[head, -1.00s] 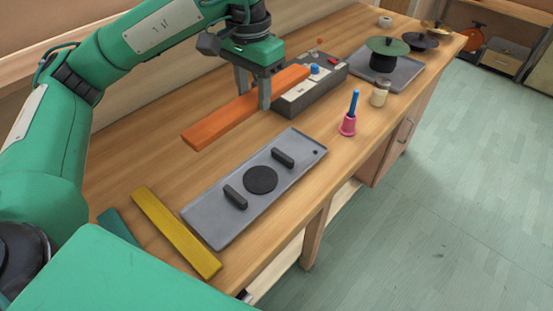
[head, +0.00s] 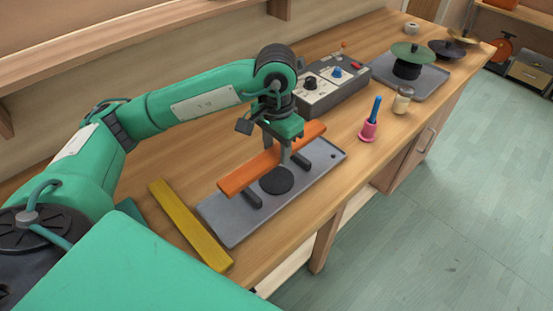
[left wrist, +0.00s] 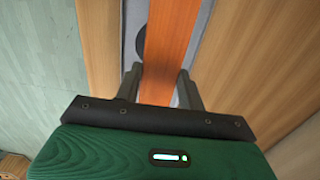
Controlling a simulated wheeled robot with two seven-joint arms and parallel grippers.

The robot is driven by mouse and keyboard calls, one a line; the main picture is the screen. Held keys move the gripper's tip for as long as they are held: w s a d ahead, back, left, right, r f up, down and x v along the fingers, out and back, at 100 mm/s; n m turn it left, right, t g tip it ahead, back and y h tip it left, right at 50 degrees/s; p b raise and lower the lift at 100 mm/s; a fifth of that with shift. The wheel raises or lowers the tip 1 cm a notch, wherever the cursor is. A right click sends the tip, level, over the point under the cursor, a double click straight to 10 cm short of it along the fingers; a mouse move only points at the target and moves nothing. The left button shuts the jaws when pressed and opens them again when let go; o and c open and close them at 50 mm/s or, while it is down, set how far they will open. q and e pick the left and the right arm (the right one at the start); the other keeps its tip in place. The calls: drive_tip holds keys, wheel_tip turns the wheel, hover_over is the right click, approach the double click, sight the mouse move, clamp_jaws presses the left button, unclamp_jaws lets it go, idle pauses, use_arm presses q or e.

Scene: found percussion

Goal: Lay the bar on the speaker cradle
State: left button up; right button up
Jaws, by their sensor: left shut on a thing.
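The orange bar (head: 247,176) is held by my left gripper (head: 284,158) over the speaker cradle (head: 225,225), a grey plate with a black round speaker (head: 277,181) and two dark supports (head: 250,200). The bar lies lengthwise along the plate, above the supports. I cannot tell whether it touches them. In the left wrist view the bar (left wrist: 168,50) runs between the two fingers, with the plate's edge and part of the black disc beside it. The right gripper is not in view.
A yellow bar (head: 190,225) lies left of the cradle. A grey control box (head: 330,85) stands behind it. A pink holder with a blue stick (head: 369,130), a jar (head: 402,101) and a tray with a green disc (head: 413,51) stand to the right. The front table edge is close.

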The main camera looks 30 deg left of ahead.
use_arm(q)
drive_tip(key=shift+f, duration=0.6)
wheel_tip(320, 180, down, 4)
drive_tip(key=shift+r+p, duration=0.15)
drive_tip(key=shift+p, duration=0.15)
drive_tip(key=shift+f+b, duration=0.2)
drive_tip(key=shift+b, duration=0.1)
drive_tip(key=shift+f, duration=0.15)
drive_tip(key=shift+f+b, duration=0.2)
drive_tip(key=shift+b, duration=0.4)
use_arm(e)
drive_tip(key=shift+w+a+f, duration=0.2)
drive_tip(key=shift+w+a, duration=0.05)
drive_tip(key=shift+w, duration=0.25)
